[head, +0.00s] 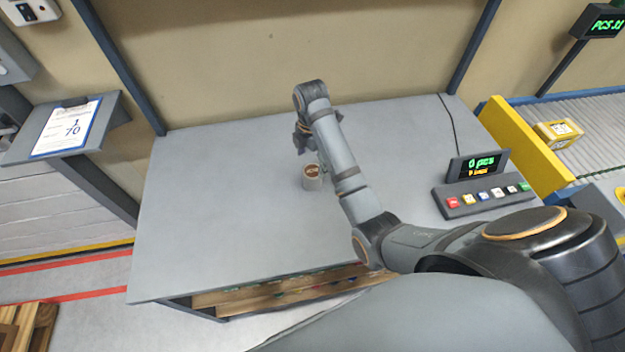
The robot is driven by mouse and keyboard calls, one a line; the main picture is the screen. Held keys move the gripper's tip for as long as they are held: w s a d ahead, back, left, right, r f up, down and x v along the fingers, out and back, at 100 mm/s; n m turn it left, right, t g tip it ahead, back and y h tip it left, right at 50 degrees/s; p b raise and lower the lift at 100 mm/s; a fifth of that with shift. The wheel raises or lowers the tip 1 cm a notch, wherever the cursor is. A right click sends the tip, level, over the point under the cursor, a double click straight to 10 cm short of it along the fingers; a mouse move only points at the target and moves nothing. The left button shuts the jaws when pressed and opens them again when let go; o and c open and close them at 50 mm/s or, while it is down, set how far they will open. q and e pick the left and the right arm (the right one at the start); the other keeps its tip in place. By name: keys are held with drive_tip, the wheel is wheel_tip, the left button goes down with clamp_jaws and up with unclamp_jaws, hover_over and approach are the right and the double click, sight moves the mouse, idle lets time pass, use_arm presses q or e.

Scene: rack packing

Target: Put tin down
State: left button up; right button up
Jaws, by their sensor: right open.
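A small grey tin (312,181) with a brownish top stands upright on the grey table (220,220), near its middle. My right gripper (304,147) is just behind the tin and is open. My forearm hides part of the gripper, and I cannot tell whether a finger touches the tin. My left gripper is not in view.
A button panel (487,195) with a small display (478,165) stands on the table's right side. A conveyor (595,130) with a yellow edge carries a yellow box (558,133) at the right. A clipboard (67,127) lies on a side shelf at the left. The table's left half is clear.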

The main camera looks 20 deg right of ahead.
sight(312, 174)
drive_tip(key=shift+n, duration=0.3)
wheel_tip(312, 174, down, 5)
drive_tip(key=b, duration=0.5)
drive_tip(key=f+b, duration=0.4)
drive_tip(key=w+f+b, duration=0.1)
drive_tip(key=b, duration=0.1)
drive_tip(key=shift+d+f, duration=0.35)
drive_tip(key=shift+f, duration=0.05)
drive_tip(key=shift+r, duration=0.2)
drive_tip(key=shift+c, duration=0.7)
drive_tip(key=c, duration=1.3)
drive_tip(key=shift+r+p, duration=0.1)
drive_tip(key=shift+p, duration=0.2)
